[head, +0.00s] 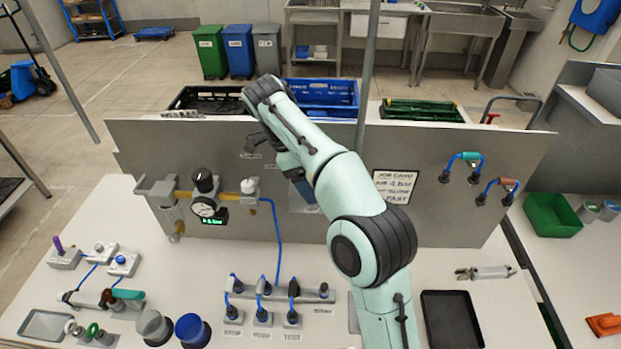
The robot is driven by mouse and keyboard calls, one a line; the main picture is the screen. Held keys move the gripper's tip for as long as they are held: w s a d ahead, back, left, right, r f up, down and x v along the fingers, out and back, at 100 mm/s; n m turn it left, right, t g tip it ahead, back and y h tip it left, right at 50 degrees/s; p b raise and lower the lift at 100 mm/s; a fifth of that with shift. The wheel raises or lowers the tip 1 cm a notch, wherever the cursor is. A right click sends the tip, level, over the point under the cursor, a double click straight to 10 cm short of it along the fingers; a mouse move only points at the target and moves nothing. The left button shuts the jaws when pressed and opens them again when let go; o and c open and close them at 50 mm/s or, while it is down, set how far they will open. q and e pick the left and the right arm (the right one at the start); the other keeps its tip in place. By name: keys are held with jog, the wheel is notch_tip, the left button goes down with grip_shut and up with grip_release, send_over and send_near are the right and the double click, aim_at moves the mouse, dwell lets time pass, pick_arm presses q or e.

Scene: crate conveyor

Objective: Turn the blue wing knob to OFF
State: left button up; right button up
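My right arm comes in from the bottom right and bends down in front of the upright grey panel (440,215). Its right gripper (301,182) is close to the middle of the panel. A small dark blue piece (305,192) shows at the gripper's end. It may be the blue wing knob, but the hand hides most of it and I cannot tell its angle. A pale plate (302,208) shows partly below it. Whether the fingers are open or shut is hidden. My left gripper is not in view.
Left on the panel are a gauge (207,207) and a brass pipe. Two valves with blue fittings (465,157) are at its right. A blue hose (278,240) runs down to a socket strip (280,291). A black tray (451,318) lies on the bench at right.

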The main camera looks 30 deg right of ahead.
jog(key=o, duration=1.1)
jog(key=shift+c, duration=0.2)
